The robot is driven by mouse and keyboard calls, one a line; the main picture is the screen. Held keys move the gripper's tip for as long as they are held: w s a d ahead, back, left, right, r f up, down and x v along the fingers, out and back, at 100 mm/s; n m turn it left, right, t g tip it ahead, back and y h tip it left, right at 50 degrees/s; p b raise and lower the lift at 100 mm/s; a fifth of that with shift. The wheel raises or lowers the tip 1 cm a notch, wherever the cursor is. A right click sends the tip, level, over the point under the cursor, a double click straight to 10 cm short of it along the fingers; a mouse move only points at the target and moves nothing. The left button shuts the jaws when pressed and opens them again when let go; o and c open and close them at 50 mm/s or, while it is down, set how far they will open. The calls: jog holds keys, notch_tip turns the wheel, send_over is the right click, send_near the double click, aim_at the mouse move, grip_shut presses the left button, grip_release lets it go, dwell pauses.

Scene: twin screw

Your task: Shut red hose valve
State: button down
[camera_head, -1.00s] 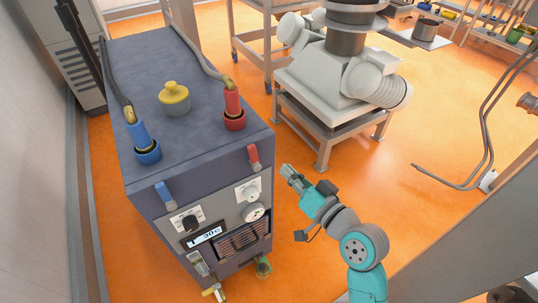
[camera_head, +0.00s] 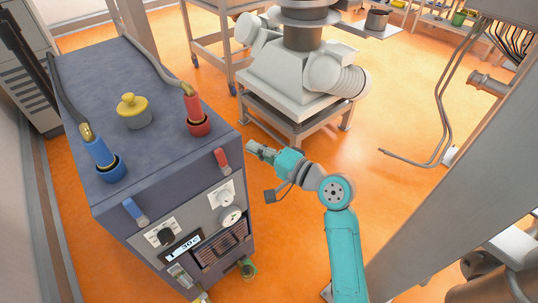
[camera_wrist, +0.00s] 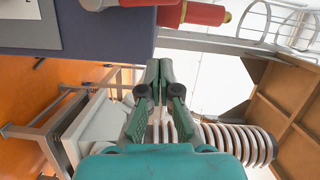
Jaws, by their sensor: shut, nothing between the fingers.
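The red valve lever (camera_head: 222,160) is on the upper right of the dark blue machine's front face, its red handle up and its metal end down. The red hose fitting (camera_head: 197,115) stands on the machine's top, above the lever. My gripper (camera_head: 252,147) is to the right of the lever, apart from it, with its fingers shut and empty. In the wrist view my gripper (camera_wrist: 158,68) points up the picture. Red parts (camera_wrist: 200,13) are cut off at the top edge there, beyond the fingertips; I cannot tell for sure which is the lever.
The machine (camera_head: 165,65) also carries a blue lever (camera_head: 134,210), a blue hose fitting (camera_head: 102,155) and a yellow-knobbed cap (camera_head: 133,108). A white robot (camera_head: 290,65) on a stand is behind my gripper. Orange floor (camera_head: 285,235) is open around my arm.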

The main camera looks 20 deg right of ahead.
aim_at(221, 160)
jog(key=shift+w+a+f, duration=0.1)
jog(key=shift+w+a, duration=0.1)
jog(key=shift+a, duration=0.65)
jog(key=shift+w+a+f, duration=0.15)
jog(key=shift+w+a, duration=0.1)
jog(key=shift+a, duration=0.65)
jog(key=shift+w+a+f, duration=0.1)
jog(key=shift+w+a, duration=0.1)
jog(key=shift+a, duration=0.65)
